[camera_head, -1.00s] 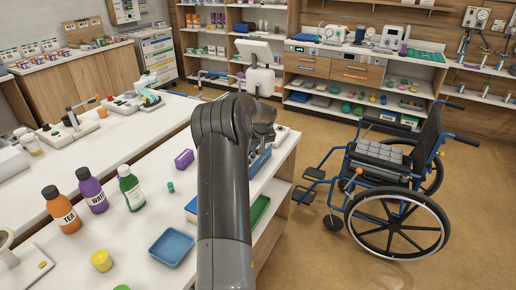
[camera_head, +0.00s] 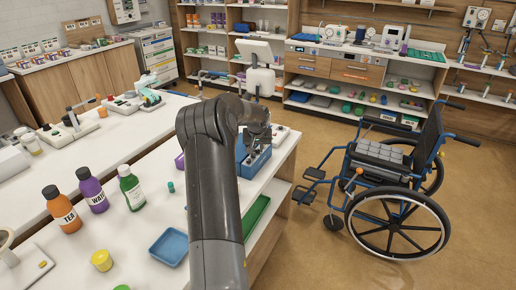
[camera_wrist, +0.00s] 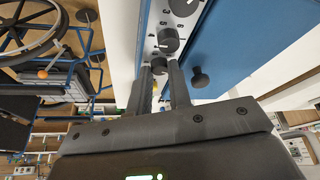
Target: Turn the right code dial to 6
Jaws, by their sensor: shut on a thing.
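A blue box (camera_head: 260,163) stands at the far right of the white table, partly behind my arm in the head view. In the wrist view, its pale strip carries a row of dark dials with small marks: a top dial (camera_wrist: 184,5), a middle dial (camera_wrist: 168,41) and a lowest dial (camera_wrist: 159,66). My gripper (camera_wrist: 160,72) is shut on the lowest dial, one finger on each side. The dial's pointer and number are too small or covered to read. In the head view the fingers are not clear.
A dark round knob (camera_wrist: 199,77) sits on the blue face (camera_wrist: 225,45) beside my right finger. Bottles (camera_head: 92,190), a blue tray (camera_head: 169,246) and a yellow-lidded jar (camera_head: 101,260) stand on the table. A wheelchair (camera_head: 395,200) is on the floor at right.

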